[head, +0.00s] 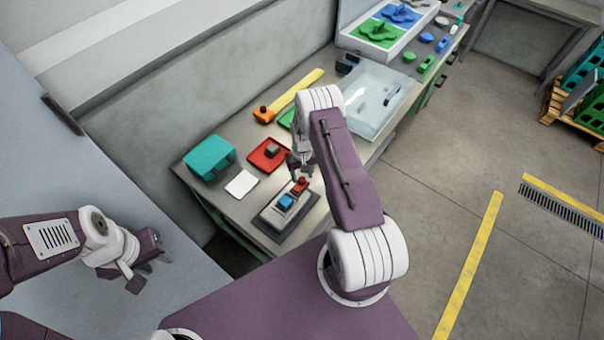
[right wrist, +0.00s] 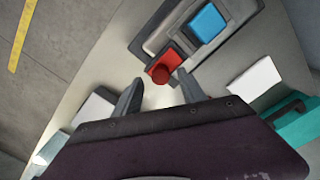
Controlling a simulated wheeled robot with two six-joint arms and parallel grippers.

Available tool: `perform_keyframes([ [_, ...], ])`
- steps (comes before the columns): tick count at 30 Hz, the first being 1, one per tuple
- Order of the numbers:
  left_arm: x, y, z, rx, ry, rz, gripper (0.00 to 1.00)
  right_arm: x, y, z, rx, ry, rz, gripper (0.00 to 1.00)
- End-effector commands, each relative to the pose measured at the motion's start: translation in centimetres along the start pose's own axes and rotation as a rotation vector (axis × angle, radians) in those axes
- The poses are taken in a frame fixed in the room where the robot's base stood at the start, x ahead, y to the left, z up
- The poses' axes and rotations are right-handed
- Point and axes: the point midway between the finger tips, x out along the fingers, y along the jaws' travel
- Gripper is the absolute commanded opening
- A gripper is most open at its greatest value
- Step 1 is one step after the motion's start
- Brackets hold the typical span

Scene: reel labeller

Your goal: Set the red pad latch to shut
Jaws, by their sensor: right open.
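A small red latch piece with a round red knob (head: 302,184) sits at one end of a grey base (head: 272,219), beside a blue block (head: 285,201). In the right wrist view the red piece (right wrist: 160,68) lies just beyond my fingertips, with the blue block (right wrist: 207,22) behind it. My right gripper (head: 299,175) is open and points down at the red piece. In the right wrist view its fingertips (right wrist: 158,80) stand apart either side of the knob, not closed on it. I cannot tell the latch's setting. My left gripper (head: 150,266) is open and empty, away from the bench.
A red tray (head: 256,160) with a brownish block, a white card (head: 241,183) and a teal box (head: 208,157) stand close by.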

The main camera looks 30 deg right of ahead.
Motion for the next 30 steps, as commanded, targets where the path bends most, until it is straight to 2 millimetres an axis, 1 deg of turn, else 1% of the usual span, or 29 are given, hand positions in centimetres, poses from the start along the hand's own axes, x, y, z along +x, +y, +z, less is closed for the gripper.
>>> perform_keyframes([
  [1, -0.5, 0.0, -0.1, 0.000, 0.000, 0.000, 0.36, 0.4, 0.0, 0.0, 0.000, -0.001, 0.000, 0.49],
  [3, -0.7, 0.0, -0.1, 0.000, 0.000, 0.000, 0.36, 1.1, 0.0, 0.0, 0.000, 0.000, 0.000, 0.49],
  [6, -0.8, 0.0, -0.1, 0.000, 0.000, 0.000, 0.36, 1.7, 0.0, -0.1, 0.000, 0.002, 0.000, 0.49],
  [13, -0.7, 0.0, -0.1, 0.000, 0.000, 0.000, 0.36, 1.9, 0.0, -0.1, 0.000, 0.002, 0.000, 0.49],
  [14, -0.7, 0.0, -0.1, 0.000, 0.000, 0.000, 0.36, 1.9, 0.0, -0.1, 0.000, 0.002, 0.000, 0.43],
  [15, -0.7, 0.0, -0.1, 0.000, 0.000, 0.000, 0.36, 1.9, 0.0, -0.1, 0.000, 0.002, 0.000, 0.32],
  [17, -0.7, 0.0, -0.1, 0.000, 0.000, 0.000, 0.36, 1.9, 0.0, -0.1, 0.000, 0.002, 0.000, 0.15],
  [18, -0.7, 0.0, -0.1, 0.000, 0.000, 0.000, 0.36, 1.9, 0.0, -0.1, 0.000, 0.002, 0.000, 0.04],
  [19, -0.7, 0.0, -0.1, 0.000, 0.000, 0.000, 0.36, 1.9, 0.0, -0.1, 0.000, 0.002, 0.000, 0.00],
  [30, -0.7, 0.0, -0.1, 0.000, 0.000, 0.000, 0.36, 1.8, 0.0, -0.1, 0.000, 0.002, 0.000, 0.00],
])
